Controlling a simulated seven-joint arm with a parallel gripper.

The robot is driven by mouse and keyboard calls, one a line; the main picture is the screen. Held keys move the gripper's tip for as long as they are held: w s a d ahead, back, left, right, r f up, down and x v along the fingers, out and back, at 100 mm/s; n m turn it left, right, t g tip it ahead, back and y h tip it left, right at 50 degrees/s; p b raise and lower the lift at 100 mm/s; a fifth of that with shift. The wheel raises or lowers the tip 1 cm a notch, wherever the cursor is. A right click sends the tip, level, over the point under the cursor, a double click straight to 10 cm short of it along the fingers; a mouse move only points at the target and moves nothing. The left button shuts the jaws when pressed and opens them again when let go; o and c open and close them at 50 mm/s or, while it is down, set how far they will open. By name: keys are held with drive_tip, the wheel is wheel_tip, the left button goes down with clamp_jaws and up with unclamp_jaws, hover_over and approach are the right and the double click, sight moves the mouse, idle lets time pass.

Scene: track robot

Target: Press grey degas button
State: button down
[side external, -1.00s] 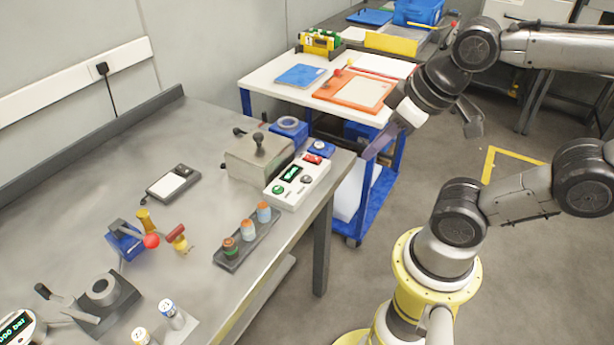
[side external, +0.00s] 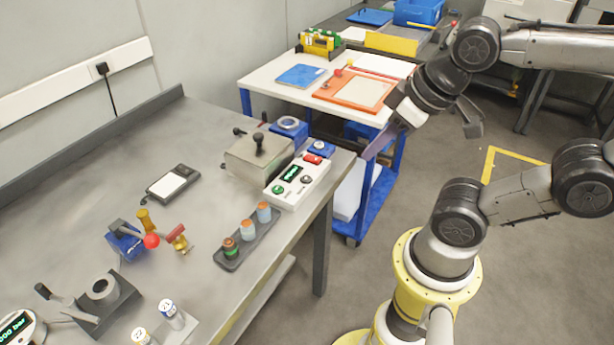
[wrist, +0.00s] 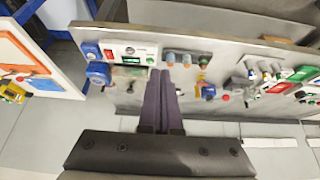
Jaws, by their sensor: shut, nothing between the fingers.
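The white control box (side external: 284,200) stands at the right edge of the metal bench. On its top are a green button (side external: 278,189), a dark display (side external: 291,173), a red switch (side external: 313,159) and a round grey button (side external: 306,179). I cannot read which one is labelled degas. The box also shows in the wrist view (wrist: 142,48), at the upper left of the fingertips. My gripper (side external: 366,157) is in the air to the right of the box and apart from it. Its purple-grey fingers (wrist: 160,72) are together, with nothing between them.
A small blue box with a pale button (side external: 320,147) adjoins the control box. A grey lidded unit (side external: 258,157) with a black knob stands behind it. A rack of vials (side external: 232,256) lies in front. A white-topped trolley (side external: 262,82) stands beyond the bench, close to my gripper.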

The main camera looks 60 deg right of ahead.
drive_tip(key=n+t+h, duration=0.3)
drive_tip(key=n, duration=0.2)
hover_over(310, 180)
wheel_tip(310, 180, down, 10)
drive_tip(key=shift+f, duration=0.15)
drive_tip(key=shift+f, duration=4.4)
